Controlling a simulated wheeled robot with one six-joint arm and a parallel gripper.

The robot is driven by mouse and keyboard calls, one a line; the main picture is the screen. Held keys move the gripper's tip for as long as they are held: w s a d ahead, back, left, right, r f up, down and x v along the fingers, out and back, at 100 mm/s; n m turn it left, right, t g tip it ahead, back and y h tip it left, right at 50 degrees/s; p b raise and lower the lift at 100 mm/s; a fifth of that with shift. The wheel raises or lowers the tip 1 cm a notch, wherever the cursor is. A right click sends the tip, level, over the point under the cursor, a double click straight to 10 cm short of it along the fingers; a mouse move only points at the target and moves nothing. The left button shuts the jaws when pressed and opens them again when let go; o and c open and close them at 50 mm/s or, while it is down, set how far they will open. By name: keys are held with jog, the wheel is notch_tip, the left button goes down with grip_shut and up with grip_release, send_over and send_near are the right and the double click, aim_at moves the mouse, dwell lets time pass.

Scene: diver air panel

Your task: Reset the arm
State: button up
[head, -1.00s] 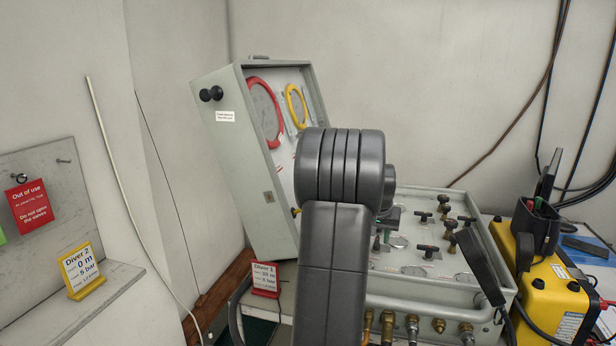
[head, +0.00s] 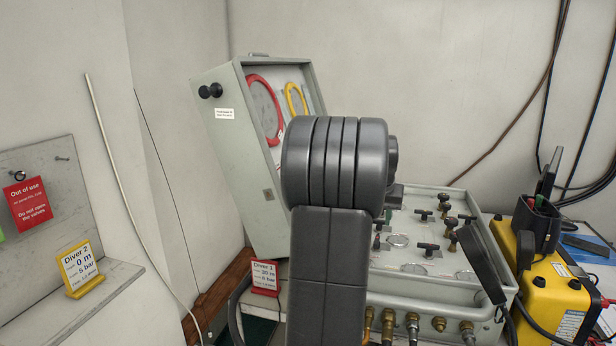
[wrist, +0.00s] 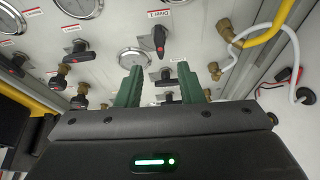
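My arm stands in the middle of the head view and hides part of the air panel (head: 405,255); my gripper is hidden behind it there. In the wrist view my gripper (wrist: 166,88) shows two green fingers held apart with nothing between them. Beyond the fingers is the panel face with gauges (wrist: 135,60) and black valve handles. One black handle (wrist: 159,40) under a "Diver 1" label lies just past the fingertips. Another small handle (wrist: 166,76) shows in the gap between the fingers; I cannot tell whether they touch it.
The open case lid (head: 240,170) leans behind the panel. A Diver 1 card (head: 266,277) stands left of it. A Diver 2 card (head: 82,268) stands on the left shelf, below a red out-of-use tag (head: 28,203). A yellow unit (head: 548,295) stands close on the right.

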jog(key=x, duration=0.8)
jog(key=shift+f+p, duration=0.1)
jog(key=shift+p, duration=0.2)
jog(key=shift+s+a+m+h+b, duration=0.15)
jog(key=shift+m+h+b, duration=0.3)
jog(key=shift+m, duration=0.45)
jog(key=shift+w+a+m+g+h+b, duration=0.1)
jog(key=shift+m+g+h+b, duration=0.1)
jog(key=shift+m, duration=0.4)
jog(key=shift+w+a+m+g+h+b, duration=0.1)
jog(key=shift+m+g, duration=0.1)
jog(key=shift+m, duration=0.4)
jog(key=shift+w+m+g+h, duration=0.15)
jog(key=shift+m+g+h, duration=0.4)
jog(key=shift+m, duration=1.35)
